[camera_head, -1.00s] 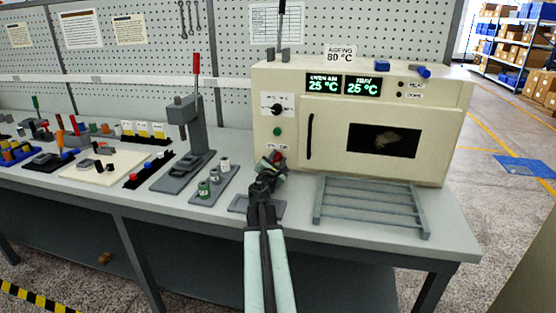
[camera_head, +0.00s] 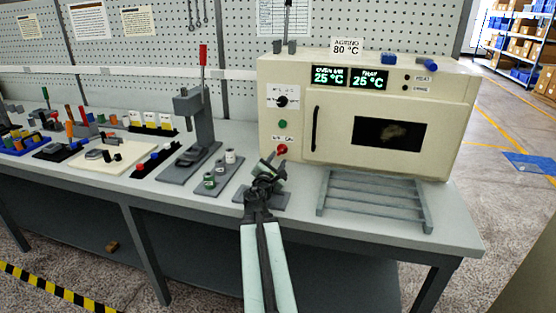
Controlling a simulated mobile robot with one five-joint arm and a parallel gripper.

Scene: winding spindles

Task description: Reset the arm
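My arm reaches up from the bottom of the view. My gripper (camera_head: 271,164) is above the bench in front of the oven's left side, just below its red button (camera_head: 282,149). Its dark fingers look spread apart in a V, with nothing clearly held; pale green-grey patches on it are too small to make out. A dark flat plate (camera_head: 280,201) lies on the bench under and behind the gripper, partly hidden by it.
The cream oven (camera_head: 292,151) has its door shut, with a blurred pale shape behind the window. A grey rack (camera_head: 373,204) lies in front. To the left are a spindle tray (camera_head: 207,192), a red-handled press (camera_head: 190,109) and small tools. The bench front edge is clear.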

